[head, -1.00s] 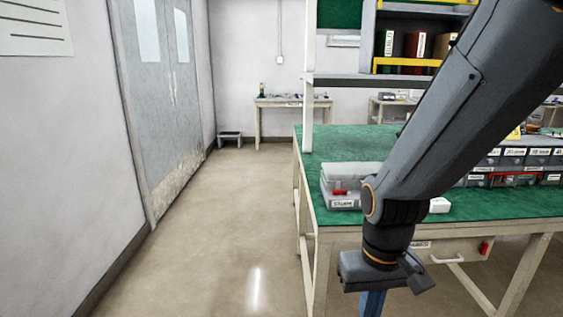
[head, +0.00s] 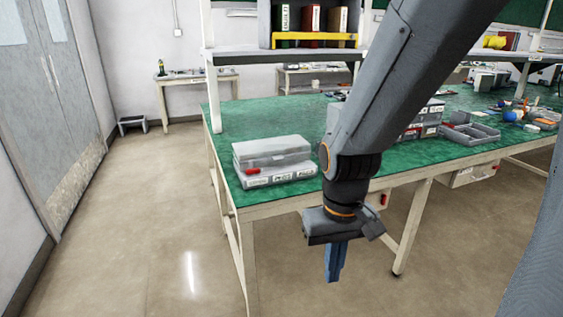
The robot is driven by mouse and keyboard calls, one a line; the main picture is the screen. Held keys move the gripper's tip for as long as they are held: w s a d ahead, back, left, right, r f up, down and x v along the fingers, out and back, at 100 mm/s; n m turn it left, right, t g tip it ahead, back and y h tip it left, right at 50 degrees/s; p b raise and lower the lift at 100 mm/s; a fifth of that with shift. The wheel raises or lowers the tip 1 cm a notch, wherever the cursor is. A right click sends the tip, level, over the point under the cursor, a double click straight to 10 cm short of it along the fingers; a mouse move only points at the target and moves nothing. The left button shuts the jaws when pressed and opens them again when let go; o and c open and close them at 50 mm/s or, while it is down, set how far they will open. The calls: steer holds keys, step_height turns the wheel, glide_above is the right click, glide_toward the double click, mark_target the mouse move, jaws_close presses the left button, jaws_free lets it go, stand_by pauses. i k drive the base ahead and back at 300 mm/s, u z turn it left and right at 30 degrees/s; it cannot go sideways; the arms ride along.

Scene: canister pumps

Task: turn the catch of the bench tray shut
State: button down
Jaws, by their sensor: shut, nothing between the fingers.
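A grey lidded case (head: 272,158) with a red catch (head: 253,171) and white labels sits on the near left corner of the green bench top. Under the bench edge, a red piece (head: 384,199) shows beside my arm; whatever it belongs to is mostly hidden. Farther right, a pale tray (head: 468,176) with a red catch (head: 495,168) hangs under the bench. I cannot tell which is the bench tray, or how far any catch is turned. My gripper (head: 333,277), with blue fingers, points down, shut and empty, in front of the bench, apart from these things.
The green bench (head: 232,112) has pale legs and a shelf (head: 290,54) above. Grey bins, an open divided tray (head: 470,134) and small parts lie farther right. The floor at left is clear.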

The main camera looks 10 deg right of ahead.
mark_target(252, 171)
steer(key=z, duration=0.25)
steer(key=i, duration=0.3)
steer(key=u, duration=0.55)
steer(key=k, duration=0.55)
steer(key=i, duration=1.15)
steer(key=u, duration=0.5)
